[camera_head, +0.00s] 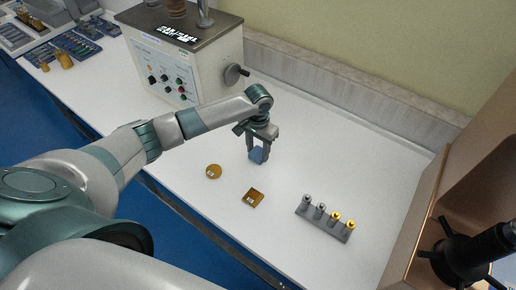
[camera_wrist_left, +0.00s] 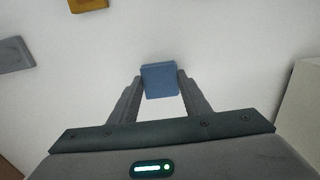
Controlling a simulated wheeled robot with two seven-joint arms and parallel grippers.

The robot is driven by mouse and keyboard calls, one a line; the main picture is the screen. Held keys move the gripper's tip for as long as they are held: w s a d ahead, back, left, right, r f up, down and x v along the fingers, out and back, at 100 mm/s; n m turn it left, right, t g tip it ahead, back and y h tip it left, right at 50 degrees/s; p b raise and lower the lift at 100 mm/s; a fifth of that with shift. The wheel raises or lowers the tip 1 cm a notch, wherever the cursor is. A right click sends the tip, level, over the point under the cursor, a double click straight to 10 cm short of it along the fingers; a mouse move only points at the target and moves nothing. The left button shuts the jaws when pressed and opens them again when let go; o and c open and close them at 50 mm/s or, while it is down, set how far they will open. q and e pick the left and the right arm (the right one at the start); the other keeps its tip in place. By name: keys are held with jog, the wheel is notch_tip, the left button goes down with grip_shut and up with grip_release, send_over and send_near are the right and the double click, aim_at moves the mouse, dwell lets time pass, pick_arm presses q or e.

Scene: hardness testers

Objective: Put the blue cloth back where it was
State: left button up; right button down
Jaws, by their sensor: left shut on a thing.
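The blue cloth (camera_head: 257,155) is a small folded blue square between the fingers of my left gripper (camera_head: 259,150), over the white table. In the left wrist view the blue cloth (camera_wrist_left: 159,80) sits between the tips of the two fingers of my left gripper (camera_wrist_left: 160,88), which are shut on it. I cannot tell whether the cloth touches the table. My right gripper is not in view.
A round brass block (camera_head: 214,171) and a square brass block (camera_head: 253,197) lie near the gripper. A grey rack (camera_head: 323,219) with several indenters stands to the right. A hardness tester (camera_head: 180,55) stands behind, and a brown machine (camera_head: 450,190) at right.

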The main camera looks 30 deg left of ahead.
aim_at(258, 153)
pick_arm(q)
jog(key=shift+f, duration=0.1)
jog(key=o, duration=0.9)
jog(key=shift+o, duration=0.2)
notch_tip(258, 153, up, 12)
jog(key=b, duration=0.2)
dwell(0.4)
